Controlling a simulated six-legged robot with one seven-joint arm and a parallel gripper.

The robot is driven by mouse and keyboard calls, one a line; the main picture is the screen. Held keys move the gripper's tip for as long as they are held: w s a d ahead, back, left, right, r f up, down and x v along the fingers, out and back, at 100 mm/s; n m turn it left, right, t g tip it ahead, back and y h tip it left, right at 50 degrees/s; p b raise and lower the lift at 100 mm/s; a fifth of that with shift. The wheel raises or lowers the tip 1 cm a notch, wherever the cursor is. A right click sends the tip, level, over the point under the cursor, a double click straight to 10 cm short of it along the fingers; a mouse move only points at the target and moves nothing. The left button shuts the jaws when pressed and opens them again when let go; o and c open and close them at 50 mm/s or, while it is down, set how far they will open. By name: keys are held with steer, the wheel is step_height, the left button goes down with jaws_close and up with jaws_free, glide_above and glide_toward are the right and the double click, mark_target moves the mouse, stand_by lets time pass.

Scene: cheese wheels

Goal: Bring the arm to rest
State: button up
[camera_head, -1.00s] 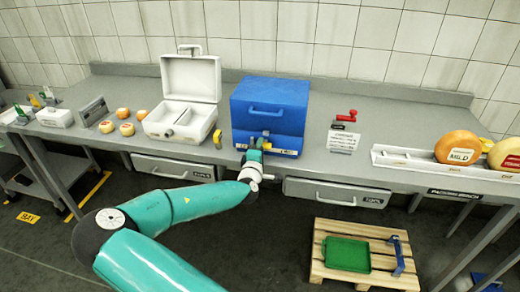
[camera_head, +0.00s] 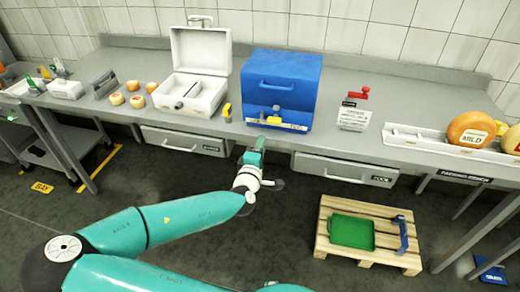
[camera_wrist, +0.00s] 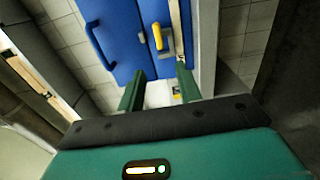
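My gripper (camera_head: 254,154) is in front of the grey bench's front edge, below and a little left of the blue box, apart from both. In the wrist view my gripper (camera_wrist: 160,90) shows two green fingers spread apart with nothing between them. The blue box (camera_head: 277,84) stands shut on the bench with a blue handle and a yellow latch at its base. In the wrist view the blue box (camera_wrist: 118,28) and the yellow latch (camera_wrist: 157,37) lie ahead of the fingers.
An open white case (camera_head: 199,75) and small cheeses (camera_head: 137,101) stand left on the bench (camera_head: 390,98). A red-handled device (camera_head: 355,108) and a large cheese wheel (camera_head: 470,131) are right. Drawers (camera_head: 345,168) sit under the edge. A pallet (camera_head: 365,252) with a green tray (camera_head: 352,232) is on the floor.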

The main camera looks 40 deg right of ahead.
steer(key=shift+s+a, duration=0.2)
steer(key=shift+a, duration=0.05)
stand_by(0.4)
